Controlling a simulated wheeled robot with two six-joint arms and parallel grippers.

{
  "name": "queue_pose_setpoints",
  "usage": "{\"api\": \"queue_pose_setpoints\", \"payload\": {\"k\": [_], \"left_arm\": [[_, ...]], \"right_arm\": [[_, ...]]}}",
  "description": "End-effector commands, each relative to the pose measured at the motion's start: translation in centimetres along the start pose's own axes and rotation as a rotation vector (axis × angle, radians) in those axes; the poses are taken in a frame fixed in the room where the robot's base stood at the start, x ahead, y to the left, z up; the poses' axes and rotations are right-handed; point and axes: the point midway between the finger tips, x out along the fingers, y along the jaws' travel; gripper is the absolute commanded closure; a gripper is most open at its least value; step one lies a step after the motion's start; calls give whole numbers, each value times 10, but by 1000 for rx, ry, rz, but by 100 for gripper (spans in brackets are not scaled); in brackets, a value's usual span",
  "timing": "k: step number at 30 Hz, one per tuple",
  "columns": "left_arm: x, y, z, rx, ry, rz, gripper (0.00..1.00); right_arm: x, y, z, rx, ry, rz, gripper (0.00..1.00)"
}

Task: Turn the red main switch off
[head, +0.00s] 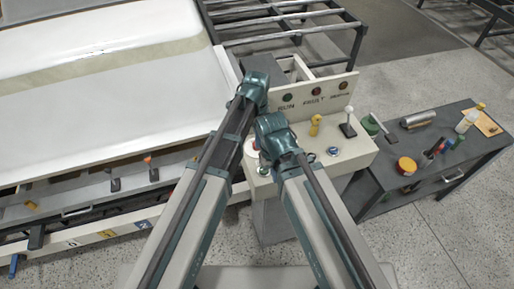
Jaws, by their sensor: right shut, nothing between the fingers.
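The pale control console (345,150) stands in the middle, with its sloped top partly behind my arms. A small reddish round part (263,170) shows at the left of the console top, beside my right gripper. It may be the red main switch; its handle and position are mostly hidden. My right gripper (275,143) is over the left part of the console top and is shut with nothing in it. Whether it touches the part below is hidden. My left gripper (255,86) is farther back by the console's upright panel; its fingers cannot be made out.
A tool-covered dark bench (455,160) stands right; a large white shell (110,95) lies left.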

Motion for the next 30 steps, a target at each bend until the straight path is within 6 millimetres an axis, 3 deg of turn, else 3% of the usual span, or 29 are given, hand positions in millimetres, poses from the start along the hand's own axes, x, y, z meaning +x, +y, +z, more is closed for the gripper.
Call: {"api": "queue_pose_setpoints", "payload": {"k": [1, 7, 20, 30], "left_arm": [[15, 0, 0, 0, 0, 0, 26], [38, 0, 0, 0, 0, 0, 26], [42, 0, 0, 0, 0, 0, 28], [42, 0, 0, 0, 0, 0, 89]], "right_arm": [[15, -2, -1, 0, 0, 0, 100], [38, -4, -2, 1, 0, 0, 100], [42, -4, -2, 1, 0, 0, 100], [42, -4, -2, 1, 0, 0, 100]]}}
